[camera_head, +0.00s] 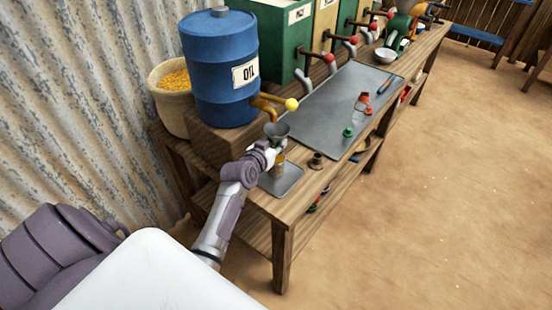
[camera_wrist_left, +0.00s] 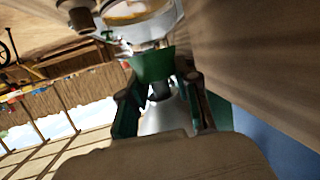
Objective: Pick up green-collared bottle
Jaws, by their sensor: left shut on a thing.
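The green-collared bottle (camera_wrist_left: 153,65) shows in the left wrist view, with its green collar at my fingertips and amber contents beyond. In the head view its amber lower body (camera_head: 278,160) shows just past my gripper. A grey funnel (camera_head: 277,130) sits above the bottle, under the oil spout; it also shows in the left wrist view (camera_wrist_left: 162,118). My left gripper (camera_head: 268,150) is shut on the bottle near its collar. The bottle is at the small grey plate (camera_head: 284,184); I cannot tell whether it touches it. My right gripper is not in view.
A blue oil drum (camera_head: 220,75) with a yellow-knobbed spout (camera_head: 290,104) stands close behind. A small brown piece (camera_head: 317,161) stands right of the bottle. A grey mat (camera_head: 325,112) holds a red item (camera_head: 363,102) and a green one (camera_head: 348,132). Open floor lies right.

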